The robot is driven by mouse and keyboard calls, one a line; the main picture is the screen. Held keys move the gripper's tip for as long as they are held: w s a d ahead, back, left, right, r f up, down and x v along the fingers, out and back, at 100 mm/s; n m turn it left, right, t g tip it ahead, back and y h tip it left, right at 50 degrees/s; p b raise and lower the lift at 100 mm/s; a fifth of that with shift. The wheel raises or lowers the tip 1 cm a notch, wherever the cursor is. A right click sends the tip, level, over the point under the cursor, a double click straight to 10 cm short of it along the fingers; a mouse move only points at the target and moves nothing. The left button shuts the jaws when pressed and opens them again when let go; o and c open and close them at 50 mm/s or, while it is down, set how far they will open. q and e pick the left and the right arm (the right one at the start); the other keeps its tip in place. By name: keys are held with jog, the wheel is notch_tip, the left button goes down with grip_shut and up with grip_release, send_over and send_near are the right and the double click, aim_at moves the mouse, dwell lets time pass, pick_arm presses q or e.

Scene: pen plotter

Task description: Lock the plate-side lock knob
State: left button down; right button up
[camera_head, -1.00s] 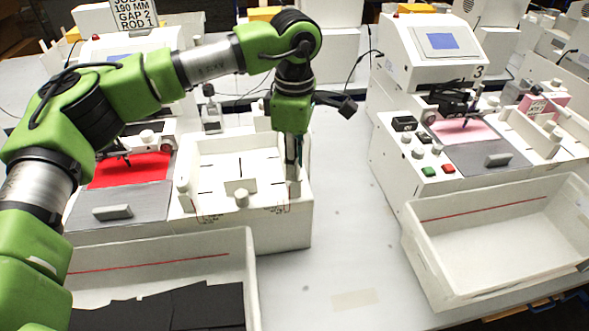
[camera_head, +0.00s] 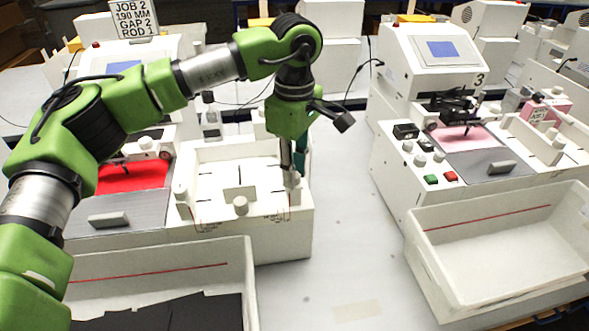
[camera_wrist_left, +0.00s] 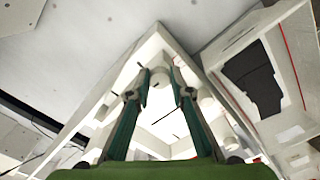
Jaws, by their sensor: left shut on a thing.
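The nearest plotter has a white open-topped bed (camera_head: 225,160) with several white knobs on its rim. My left gripper (camera_head: 292,178) points down at the bed's right front corner. Its fingers are around a white knob there, mostly hidden by them in the head view. In the left wrist view this knob (camera_wrist_left: 160,76) shows between the fingertips of my left gripper (camera_wrist_left: 159,90). Another knob (camera_head: 240,206) stands at the front middle and one (camera_head: 181,191) at the left, both untouched. I cannot read a lock mark on any knob. My right gripper is not in view.
A red sheet (camera_head: 133,176) and a grey plate with a handle (camera_head: 108,219) lie left of the bed. A bin (camera_head: 248,275) with black sheets stands in front. A second plotter (camera_head: 432,60) and an empty bin (camera_head: 450,290) are at right. Clear table lies between.

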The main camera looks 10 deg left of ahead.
pick_arm(q)
jog(key=shift+w+r, duration=0.1)
jog(key=c, duration=1.8)
grip_release()
notch_tip(320, 180, up, 12)
jog(key=shift+f, duration=0.1)
